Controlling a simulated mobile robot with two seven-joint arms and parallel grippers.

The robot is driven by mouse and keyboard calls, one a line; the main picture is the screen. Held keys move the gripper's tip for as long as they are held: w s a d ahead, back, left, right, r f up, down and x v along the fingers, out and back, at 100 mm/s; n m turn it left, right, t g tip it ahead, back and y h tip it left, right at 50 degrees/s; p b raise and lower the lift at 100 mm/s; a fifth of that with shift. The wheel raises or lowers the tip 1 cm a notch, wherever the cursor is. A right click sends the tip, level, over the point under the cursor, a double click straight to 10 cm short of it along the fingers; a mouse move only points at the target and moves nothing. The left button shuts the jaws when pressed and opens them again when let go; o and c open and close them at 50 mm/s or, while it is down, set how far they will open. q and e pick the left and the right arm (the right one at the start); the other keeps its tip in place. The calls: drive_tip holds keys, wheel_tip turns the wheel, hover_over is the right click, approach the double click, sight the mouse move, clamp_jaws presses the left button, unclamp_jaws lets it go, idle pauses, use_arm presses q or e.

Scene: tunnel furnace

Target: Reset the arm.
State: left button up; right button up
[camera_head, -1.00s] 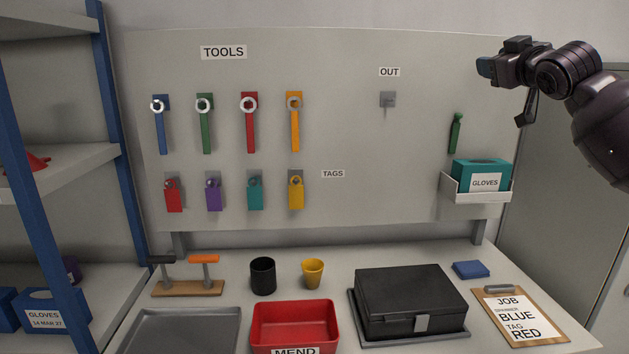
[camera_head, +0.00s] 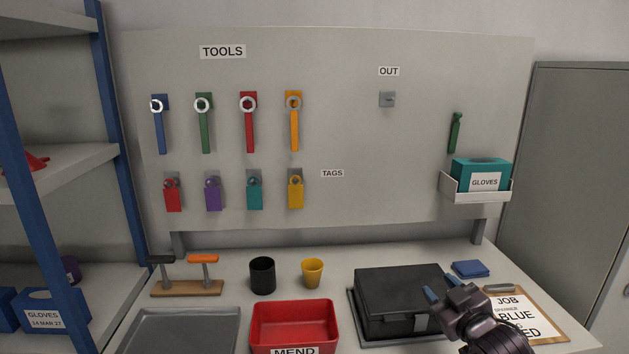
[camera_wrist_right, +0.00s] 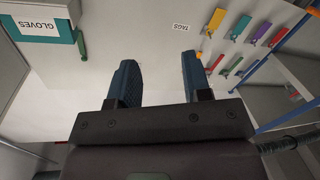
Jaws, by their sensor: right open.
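My right gripper (camera_head: 440,296) is low at the lower right of the head view, in front of the black case (camera_head: 405,290) and the job clipboard (camera_head: 548,318), hiding part of both. Its two blue-tipped fingers are apart with nothing between them. In the right wrist view the open fingers (camera_wrist_right: 158,80) point toward the tool board, which appears upside down. My left gripper is not in view.
The tool board (camera_head: 350,130) holds several hanging spanners and tags. A red MEND bin (camera_head: 294,308), a grey tray (camera_head: 180,330), a black cup (camera_head: 263,276) and a yellow cup (camera_head: 312,273) stand on the bench. A glove box (camera_head: 482,172) sits at the right.

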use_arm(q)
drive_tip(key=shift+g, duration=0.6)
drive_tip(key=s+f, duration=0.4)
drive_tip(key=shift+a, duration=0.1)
use_arm(e)
drive_tip(key=s+d+f+m+g+h, duration=0.1)
drive_tip(key=s+f+m+g+h, duration=0.1)
drive_tip(key=s+f, duration=1.1)
drive_tip(key=s+d+f+m+g+h, duration=0.1)
drive_tip(key=s+f+m+g+h, duration=0.1)
drive_tip(key=s+f, duration=1.1)
drive_tip(key=s+m+g, duration=0.1)
drive_tip(key=s+m, duration=0.1)
drive_tip(key=s, duration=0.3)
drive_tip(key=shift+f+g, duration=0.2)
drive_tip(key=shift+g, duration=0.2)
